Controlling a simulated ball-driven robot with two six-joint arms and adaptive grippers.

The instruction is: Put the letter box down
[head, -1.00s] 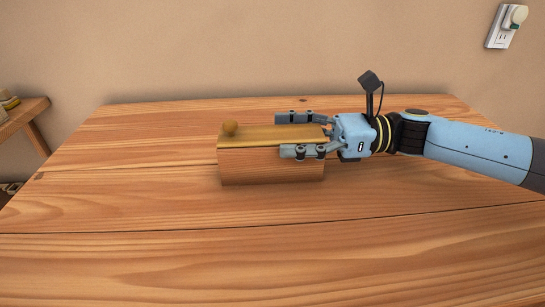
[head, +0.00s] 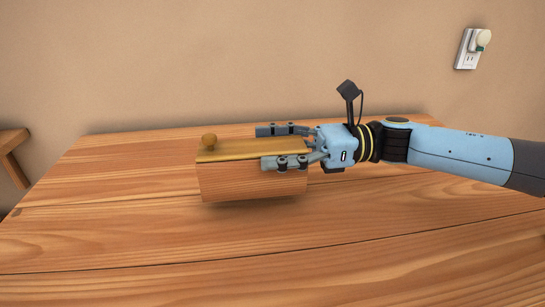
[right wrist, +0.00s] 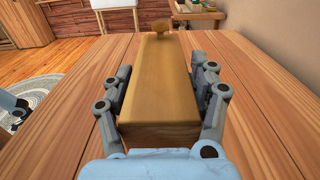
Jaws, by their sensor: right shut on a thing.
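The letter box is a wooden box (head: 252,181) with a yellowish lid (head: 240,151) and a round knob (head: 209,140) at its left end. It is level, over the middle of the wooden table (head: 110,240). A thin dark shadow lies under it; I cannot tell whether its underside touches the table. My right gripper (head: 263,147) reaches in from the right and is shut on the box's right part, one finger along each long side. In the right wrist view the box (right wrist: 160,85) lies between both fingers (right wrist: 162,93), knob end away. My left gripper is not in view in the head view.
The tabletop around the box is clear. A plain wall stands behind it, with an outlet and plug (head: 472,48) at upper right. A smaller wooden piece of furniture (head: 12,150) is at the far left. The right wrist view shows a rug (right wrist: 30,93) on the floor.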

